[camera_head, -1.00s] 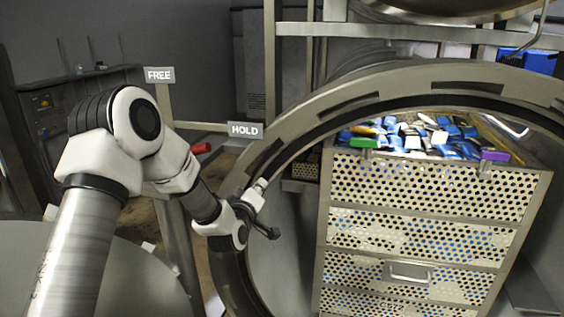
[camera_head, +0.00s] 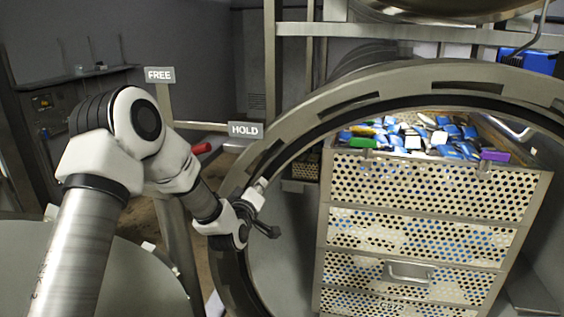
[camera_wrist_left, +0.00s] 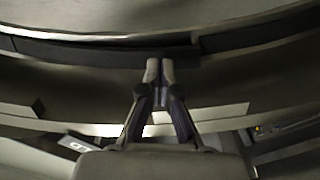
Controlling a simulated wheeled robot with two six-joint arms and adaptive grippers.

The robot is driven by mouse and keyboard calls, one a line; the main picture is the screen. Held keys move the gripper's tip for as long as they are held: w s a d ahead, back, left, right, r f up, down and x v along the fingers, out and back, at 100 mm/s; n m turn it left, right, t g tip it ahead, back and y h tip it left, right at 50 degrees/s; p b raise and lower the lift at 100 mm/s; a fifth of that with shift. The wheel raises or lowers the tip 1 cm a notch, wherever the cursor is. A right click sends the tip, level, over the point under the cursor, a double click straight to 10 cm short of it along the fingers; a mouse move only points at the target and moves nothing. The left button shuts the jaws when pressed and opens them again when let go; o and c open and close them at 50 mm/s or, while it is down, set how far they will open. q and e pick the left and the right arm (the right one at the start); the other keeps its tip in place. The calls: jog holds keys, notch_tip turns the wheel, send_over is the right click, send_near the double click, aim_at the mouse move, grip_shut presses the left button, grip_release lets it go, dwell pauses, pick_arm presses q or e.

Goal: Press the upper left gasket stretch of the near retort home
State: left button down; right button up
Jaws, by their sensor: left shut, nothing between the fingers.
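The near retort's round mouth (camera_head: 425,78) fills the right of the head view. A dark gasket band (camera_head: 330,120) runs around its inner edge. The gasket also crosses the wrist view as a dark band (camera_wrist_left: 90,52), with one stretch standing slightly apart around the fingertips. My left gripper (camera_head: 263,183) is at the left upper part of the ring. In the left wrist view its fingers (camera_wrist_left: 160,68) are together, with nothing between them, and their tips are at the gasket's edge. I cannot tell whether they touch it. My right gripper is not in view.
A perforated basket stack (camera_head: 430,190) with blue and white pouches on top stands inside the retort. A FREE sign (camera_head: 159,75) and a HOLD sign (camera_head: 244,130) stand at the left by a metal frame. A red-handled part (camera_head: 200,148) shows behind my arm.

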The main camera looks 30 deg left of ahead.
pick_arm(q)
jog(key=shift+w, duration=0.25)
jog(key=shift+w+a, duration=0.15)
jog(key=shift+w, duration=0.15)
jog(key=shift+b+x, duration=0.4)
jog(key=shift+x, duration=0.8)
jog(key=b+v, duration=0.1)
jog(key=v, duration=0.9)
jog(key=shift+s, duration=0.15)
